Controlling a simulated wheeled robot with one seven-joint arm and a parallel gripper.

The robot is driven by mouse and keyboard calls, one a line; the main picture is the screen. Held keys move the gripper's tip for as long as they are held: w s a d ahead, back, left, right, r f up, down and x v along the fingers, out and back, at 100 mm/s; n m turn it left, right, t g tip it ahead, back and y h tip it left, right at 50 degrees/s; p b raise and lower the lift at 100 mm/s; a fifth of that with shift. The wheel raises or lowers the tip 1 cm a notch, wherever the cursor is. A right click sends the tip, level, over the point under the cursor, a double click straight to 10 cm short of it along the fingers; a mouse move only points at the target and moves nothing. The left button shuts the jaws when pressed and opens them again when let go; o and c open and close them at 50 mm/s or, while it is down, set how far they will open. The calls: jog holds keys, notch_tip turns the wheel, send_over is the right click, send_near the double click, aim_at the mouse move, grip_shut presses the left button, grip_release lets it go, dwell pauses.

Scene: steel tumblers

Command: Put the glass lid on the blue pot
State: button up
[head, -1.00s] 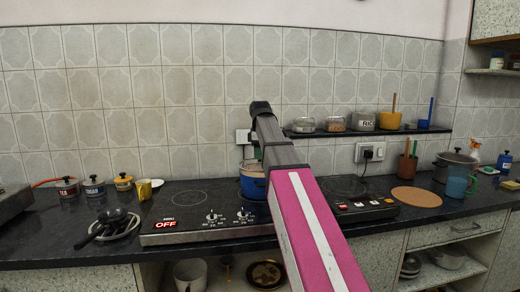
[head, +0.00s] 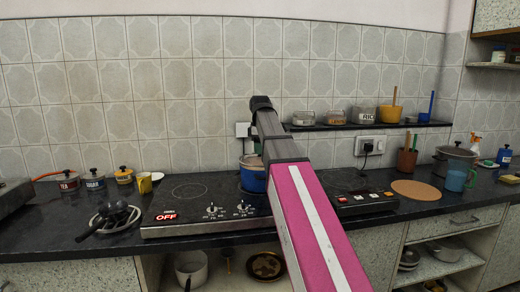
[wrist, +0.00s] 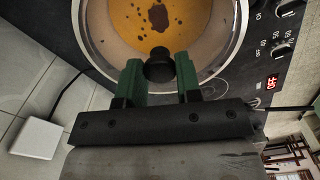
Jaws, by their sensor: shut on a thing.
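The blue pot (head: 253,178) stands on the cooktop, partly hidden behind my arm. In the wrist view my gripper (wrist: 159,75) has its two green fingers shut on the black knob (wrist: 159,66) of the glass lid (wrist: 212,28). The lid's steel-coloured rim curves around orange contents with a dark patch, seen through the glass. The lid lies over the pot's opening in this view. I cannot tell whether it rests on the pot's rim or is just above it. In the head view my arm hides most of the lid and gripper.
The black cooktop (head: 190,192) has a lit OFF display and knobs at its front. Labelled jars (head: 95,180) and a yellow mug (head: 144,183) stand to the left. A cork mat (head: 416,190), a blue mug (head: 456,180) and a dark lidded pot (head: 455,163) are to the right.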

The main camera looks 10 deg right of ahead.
jog(key=shift+f, duration=0.75)
dwell(0.4)
jog(key=o, duration=1.1)
